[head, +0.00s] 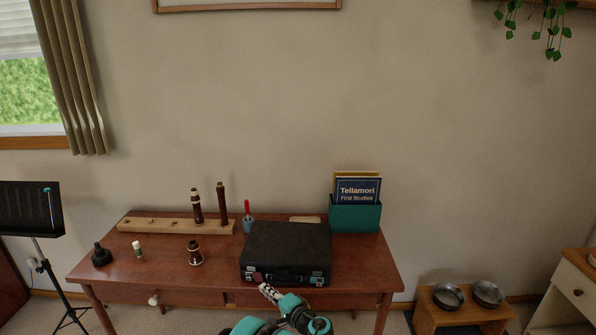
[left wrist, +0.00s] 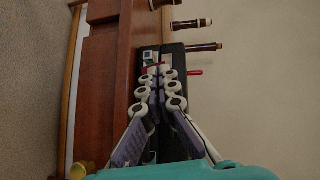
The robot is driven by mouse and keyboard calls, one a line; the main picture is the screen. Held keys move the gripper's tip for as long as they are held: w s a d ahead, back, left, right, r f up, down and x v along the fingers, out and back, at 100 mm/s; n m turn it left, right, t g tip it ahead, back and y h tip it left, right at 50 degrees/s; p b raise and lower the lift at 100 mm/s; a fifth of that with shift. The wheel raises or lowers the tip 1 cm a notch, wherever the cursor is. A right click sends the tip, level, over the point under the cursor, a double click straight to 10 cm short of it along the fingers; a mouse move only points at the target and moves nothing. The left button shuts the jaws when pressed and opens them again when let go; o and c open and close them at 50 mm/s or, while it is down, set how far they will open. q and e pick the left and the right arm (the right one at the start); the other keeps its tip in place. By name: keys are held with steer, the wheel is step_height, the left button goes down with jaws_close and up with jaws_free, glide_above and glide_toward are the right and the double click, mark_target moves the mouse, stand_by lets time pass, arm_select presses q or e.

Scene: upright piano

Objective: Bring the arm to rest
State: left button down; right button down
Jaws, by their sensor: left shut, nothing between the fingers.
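My left gripper (head: 268,290) is at the front edge of the table, just in front of the closed black case (head: 287,243). Its arm comes up from the bottom of the head view. In the left wrist view the gripper (left wrist: 158,72) has its fingers together with nothing between them. The case also shows there behind the fingers (left wrist: 176,58), partly hidden by them. Whether the fingertips touch the case I cannot tell. My right gripper is not in view.
The wooden table (head: 150,268) holds a pegged wooden stand (head: 160,226) with two upright dark instrument joints, a black bell (head: 101,255), a small white tube (head: 137,248), a short dark joint (head: 194,254), a blue cup (head: 248,225) and a teal book box (head: 356,217).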

arm_select(q)
steer(key=s+a+r+n+g+h, duration=0.2)
steer(key=s+a+r+h, duration=0.1)
steer(key=s+a+r, duration=0.4)
steer(key=s+a+r+n+g+h, duration=0.25)
steer(key=s+r, duration=0.25)
steer(key=s, duration=0.4)
steer(key=s+d+f+n+h, duration=0.1)
steer(key=s+n+h, duration=0.3)
steer(key=s, duration=1.6)
steer(key=shift+s+d+f+h, duration=0.2)
steer(key=shift+s+d+h, duration=0.1)
steer(key=shift+d+h, duration=0.4)
